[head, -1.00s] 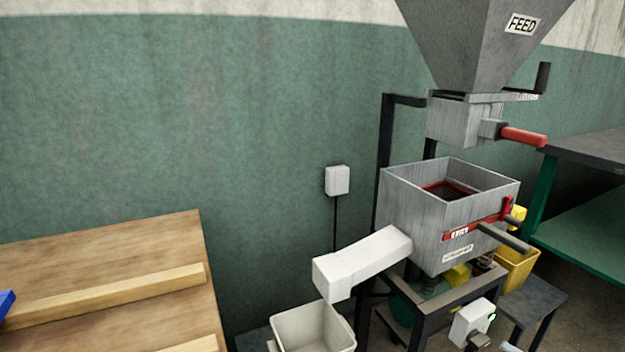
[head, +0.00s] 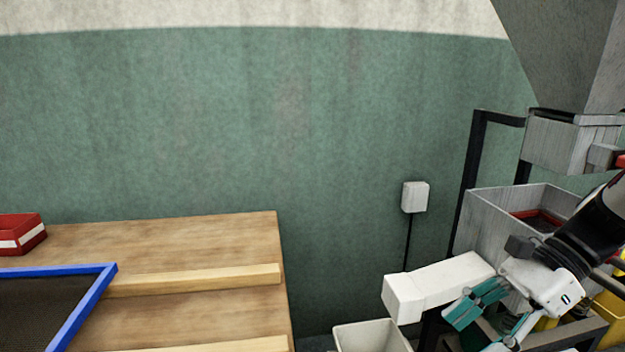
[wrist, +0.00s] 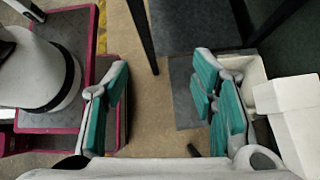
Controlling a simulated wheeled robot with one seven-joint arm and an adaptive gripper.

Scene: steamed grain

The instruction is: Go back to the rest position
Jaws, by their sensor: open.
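My gripper (head: 492,322) is at the lower right of the head view, in front of the grey metal box machine (head: 488,215) and the white chute (head: 450,281). In the wrist view my gripper (wrist: 165,112) has its two teal-padded fingers spread wide apart. Nothing is between them except the floor and a dark slab seen below. The white chute also shows at the right edge of the wrist view (wrist: 290,110), beside the right finger.
A wooden table (head: 200,240) stands at the left with a blue-framed screen (head: 95,290) and a red box (head: 22,236). A pale bin (head: 370,337) sits under the chute. A grey hopper (head: 570,50) hangs above the machine. A white wall box (head: 415,197) has a cable.

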